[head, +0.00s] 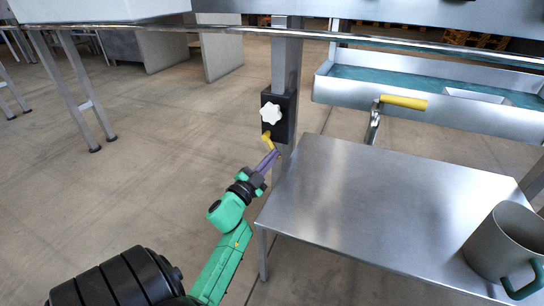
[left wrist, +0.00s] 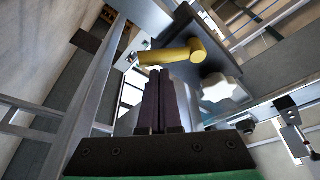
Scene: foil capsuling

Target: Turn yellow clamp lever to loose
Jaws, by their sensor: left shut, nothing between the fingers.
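The yellow clamp lever (head: 268,141) sits low on a black clamp block (head: 287,118) on a steel post, below a white star knob (head: 271,113). In the left wrist view the lever (left wrist: 170,55) points left from its round hub, with the white knob (left wrist: 220,88) below right of the hub. My left gripper (head: 272,155) is shut, with nothing between its dark fingers. Its fingertips (left wrist: 160,72) are right at the lever's arm; I cannot tell whether they touch it. My right gripper is not in view.
A steel table (head: 390,205) stands to the right of the post, with a grey mug-like container (head: 495,240) at its right edge. A trough with a teal lining (head: 440,90) and a yellow-handled crank (head: 404,102) are behind it. Open floor lies to the left.

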